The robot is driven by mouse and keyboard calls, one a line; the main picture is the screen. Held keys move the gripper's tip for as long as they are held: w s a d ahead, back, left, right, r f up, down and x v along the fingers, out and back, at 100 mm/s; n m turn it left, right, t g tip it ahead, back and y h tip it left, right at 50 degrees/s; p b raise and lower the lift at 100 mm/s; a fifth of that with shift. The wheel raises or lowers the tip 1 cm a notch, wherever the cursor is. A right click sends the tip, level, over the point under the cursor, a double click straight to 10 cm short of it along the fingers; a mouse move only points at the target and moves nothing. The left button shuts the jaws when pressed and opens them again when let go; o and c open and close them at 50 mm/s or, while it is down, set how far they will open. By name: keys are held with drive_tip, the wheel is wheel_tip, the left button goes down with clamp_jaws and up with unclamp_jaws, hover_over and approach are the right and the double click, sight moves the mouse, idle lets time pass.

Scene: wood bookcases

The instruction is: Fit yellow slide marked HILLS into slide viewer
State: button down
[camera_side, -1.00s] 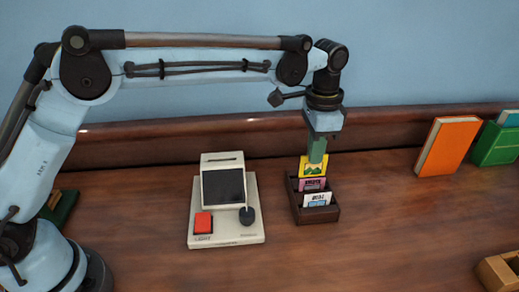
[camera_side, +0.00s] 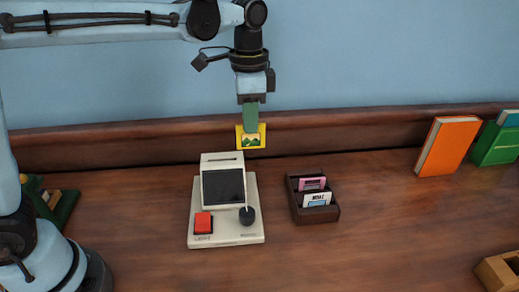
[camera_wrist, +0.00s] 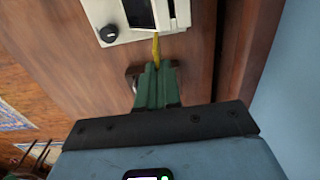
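The yellow slide (camera_side: 250,137) with a green hill picture hangs upright from my gripper (camera_side: 250,122), whose green fingers are shut on its top edge. It is in the air, above and slightly right of the slide viewer (camera_side: 226,230). The viewer is cream, with a dark screen, a red button, a black knob and a slot (camera_side: 222,160) on top. In the wrist view the slide (camera_wrist: 155,50) shows edge-on between the fingertips (camera_wrist: 156,70), near the viewer (camera_wrist: 125,35). Its lettering is too small to read.
A dark wooden holder (camera_side: 318,219) right of the viewer holds a pink slide (camera_side: 312,183) and a white-and-blue slide (camera_side: 317,199). An orange book (camera_side: 442,147) and green books stand at right. A wooden box (camera_side: 497,272) is at lower right. A raised wooden ledge runs behind.

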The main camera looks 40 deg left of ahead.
drive_tip(key=s+a, duration=0.3)
drive_tip(key=a, duration=0.4)
drive_tip(key=shift+w+d+f, duration=0.1)
drive_tip(key=shift+d+f, duration=0.05)
drive_tip(key=shift+f, duration=1.85)
drive_tip(key=shift+w+d+f, duration=0.1)
drive_tip(key=shift+f, duration=1.9)
drive_tip(key=shift+f, duration=0.1)
drive_tip(key=c, duration=1.3)
unclamp_jaws()
drive_tip(key=shift+c, duration=0.2)
